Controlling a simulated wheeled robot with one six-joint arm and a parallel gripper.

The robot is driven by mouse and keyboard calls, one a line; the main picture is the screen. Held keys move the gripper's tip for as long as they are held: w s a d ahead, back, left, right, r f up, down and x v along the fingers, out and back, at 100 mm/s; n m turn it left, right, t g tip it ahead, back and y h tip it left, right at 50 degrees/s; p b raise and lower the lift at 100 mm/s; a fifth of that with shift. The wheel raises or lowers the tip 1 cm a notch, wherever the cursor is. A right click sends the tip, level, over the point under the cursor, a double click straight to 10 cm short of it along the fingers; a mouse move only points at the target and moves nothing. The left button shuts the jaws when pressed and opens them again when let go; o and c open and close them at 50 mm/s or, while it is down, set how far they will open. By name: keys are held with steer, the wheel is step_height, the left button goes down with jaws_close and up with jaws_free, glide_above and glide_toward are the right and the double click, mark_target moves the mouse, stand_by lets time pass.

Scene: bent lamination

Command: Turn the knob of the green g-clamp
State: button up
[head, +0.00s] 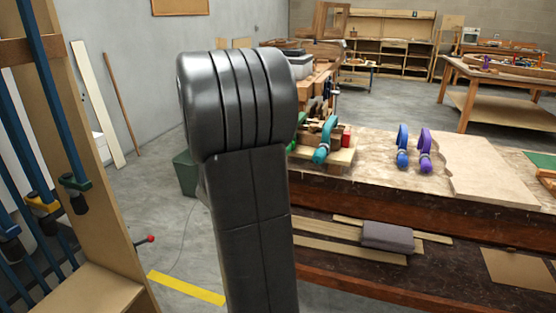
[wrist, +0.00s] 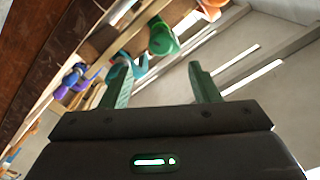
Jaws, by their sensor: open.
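The green g-clamp shows in the wrist view (wrist: 163,38) as a rounded green body just beyond my gripper, near the top middle. In the head view only a sliver of green (head: 301,118) shows beside my arm, which hides the rest. The clamp's knob cannot be made out clearly. My gripper (wrist: 160,72) is open, its two green fingers apart with nothing between them. In the head view my arm hides my gripper.
A teal clamp (head: 325,140) sits on the bench's wooden block, close to the green one. Blue (head: 402,146) and purple (head: 425,151) clamps stand farther right on the workbench (head: 375,178). A rack of bar clamps (head: 75,184) stands at the left. Floor between is open.

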steer(key=shift+v, duration=1.75)
steer(key=shift+w, duration=0.1)
steer(key=x, duration=1.4)
